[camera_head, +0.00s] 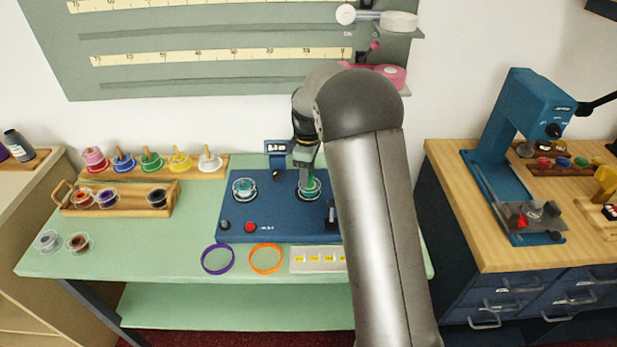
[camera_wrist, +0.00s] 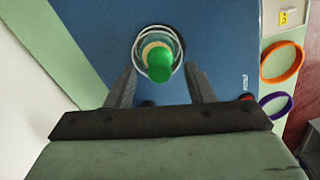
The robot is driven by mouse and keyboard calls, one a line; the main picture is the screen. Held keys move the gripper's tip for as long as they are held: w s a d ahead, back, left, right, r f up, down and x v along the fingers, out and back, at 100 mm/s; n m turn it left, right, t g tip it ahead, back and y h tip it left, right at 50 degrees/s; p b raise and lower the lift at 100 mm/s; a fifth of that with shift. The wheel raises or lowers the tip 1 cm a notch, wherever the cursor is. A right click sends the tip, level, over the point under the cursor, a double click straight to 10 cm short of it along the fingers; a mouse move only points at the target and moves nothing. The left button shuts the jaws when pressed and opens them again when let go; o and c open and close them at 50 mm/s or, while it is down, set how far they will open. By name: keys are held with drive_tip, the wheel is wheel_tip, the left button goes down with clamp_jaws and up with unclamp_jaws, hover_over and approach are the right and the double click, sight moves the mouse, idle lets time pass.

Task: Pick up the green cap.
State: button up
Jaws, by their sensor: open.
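The green cap (camera_wrist: 160,65) shows in the wrist view on top of a pale round piece inside a clear ringed holder (camera_wrist: 140,55) on the blue machine (camera_wrist: 225,45). In the head view the green cap (camera_head: 310,184) is at the right-hand holder of the blue machine, partly hidden below my gripper. My gripper (camera_wrist: 163,75) is open, with one finger to the left and one to the right of the cap in the picture. The fingers look apart from the cap, and nothing is held. I cannot tell the exact height gap.
A second clear holder (camera_head: 243,188) sits left on the blue machine. A purple ring (camera_head: 203,263) and an orange ring (camera_head: 251,264) lie in front. A blue press (camera_head: 535,105) stands on the right counter.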

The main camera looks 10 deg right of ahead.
drive_tip(key=shift+f, duration=0.75)
drive_tip(key=c, duration=1)
clamp_jaws()
drive_tip(key=shift+r, duration=0.1)
